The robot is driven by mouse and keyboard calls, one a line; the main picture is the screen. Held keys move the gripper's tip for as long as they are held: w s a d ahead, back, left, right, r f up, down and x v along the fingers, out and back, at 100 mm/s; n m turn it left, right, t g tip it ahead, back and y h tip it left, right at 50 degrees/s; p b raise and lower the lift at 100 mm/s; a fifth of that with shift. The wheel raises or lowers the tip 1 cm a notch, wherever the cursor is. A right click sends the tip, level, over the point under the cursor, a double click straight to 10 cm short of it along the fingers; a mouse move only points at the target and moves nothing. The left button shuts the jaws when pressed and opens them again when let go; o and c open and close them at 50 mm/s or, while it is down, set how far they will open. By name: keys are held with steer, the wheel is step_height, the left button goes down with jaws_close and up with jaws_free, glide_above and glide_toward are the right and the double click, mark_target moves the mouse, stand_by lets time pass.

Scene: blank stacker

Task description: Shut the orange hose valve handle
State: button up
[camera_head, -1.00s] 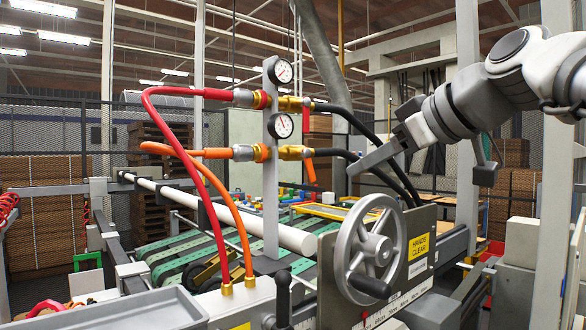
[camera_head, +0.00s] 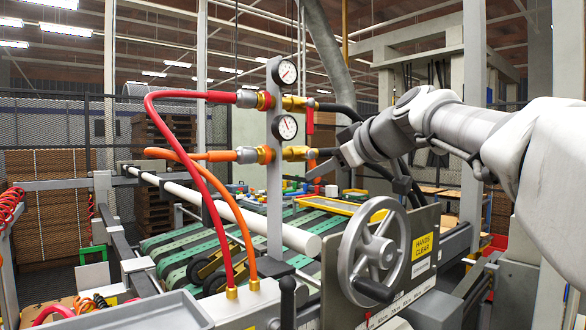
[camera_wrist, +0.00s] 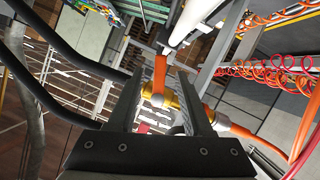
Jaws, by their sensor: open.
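The orange valve handle (camera_head: 311,161) hangs down from the brass valve (camera_head: 296,153) on the orange hose line, below the lower gauge. It is partly hidden by my gripper (camera_head: 318,170) in the head view. In the wrist view the orange handle (camera_wrist: 158,75) shows in the gap between my two fingers, with the brass valve body (camera_wrist: 160,101) behind it. My gripper (camera_wrist: 158,62) is open, with one finger on each side of the handle. I cannot tell whether either finger touches it.
The orange hose (camera_head: 205,180) and red hose (camera_head: 205,175) curve left of the gauge post (camera_head: 274,200). Black hoses (camera_head: 345,108) run right of the valves, close to my gripper. A grey handwheel (camera_head: 372,250) stands below. A red handle (camera_head: 310,121) hangs above.

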steer(key=shift+p+x, duration=0.3)
steer(key=shift+x, duration=1.55)
jaws_close()
